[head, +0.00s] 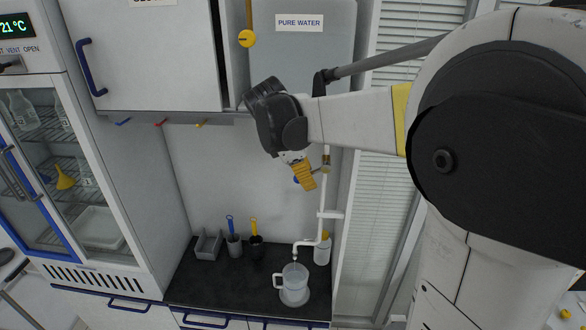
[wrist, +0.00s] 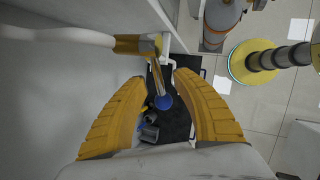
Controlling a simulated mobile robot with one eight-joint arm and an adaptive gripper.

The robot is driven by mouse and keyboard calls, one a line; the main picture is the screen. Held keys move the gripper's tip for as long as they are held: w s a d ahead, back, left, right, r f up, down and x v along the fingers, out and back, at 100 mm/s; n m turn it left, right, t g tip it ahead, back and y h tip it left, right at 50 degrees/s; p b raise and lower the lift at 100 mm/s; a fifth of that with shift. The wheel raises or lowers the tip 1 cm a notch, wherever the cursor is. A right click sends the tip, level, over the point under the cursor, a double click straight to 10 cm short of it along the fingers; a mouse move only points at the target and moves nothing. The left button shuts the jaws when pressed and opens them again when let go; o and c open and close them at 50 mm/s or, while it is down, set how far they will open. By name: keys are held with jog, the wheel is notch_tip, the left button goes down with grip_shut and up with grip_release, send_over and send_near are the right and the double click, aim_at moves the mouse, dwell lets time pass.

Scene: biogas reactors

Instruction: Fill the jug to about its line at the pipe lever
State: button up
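A clear jug (head: 294,276) with a handle on its left stands upright on the dark worktop, under the spout of a white pipe (head: 329,200). No water stream is visible, and the jug's line and water level are too small to tell. On the pipe, a brass valve (wrist: 136,44) carries a lever (wrist: 157,80) with a blue knob (wrist: 163,102). My gripper (head: 308,186) is at the valve's height, well above the jug. In the wrist view its yellow fingers (wrist: 160,82) are open, with the lever showing between them; contact cannot be told.
The worktop (head: 215,283) also holds a grey bin (head: 207,245), two cups with blue and yellow tools, and a white bottle (head: 322,250) by the spout. A cupboard (head: 150,60) hangs above left; a glass-door cabinet (head: 75,180) stands left. A "PURE WATER" tank (head: 300,50) is behind my arm.

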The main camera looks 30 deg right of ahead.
grip_shut()
jog(key=shift+r+m+t+y, duration=0.3)
jog(key=shift+r+t+y, duration=0.3)
jog(key=shift+y, duration=0.5)
jog(key=shift+w+a+r+t+y, duration=0.2)
jog(key=shift+r+t+y, duration=0.45)
jog(key=shift+y, duration=0.35)
jog(key=shift+f, duration=0.1)
grip_release()
jog(key=shift+s, duration=0.1)
jog(key=v, duration=1.2)
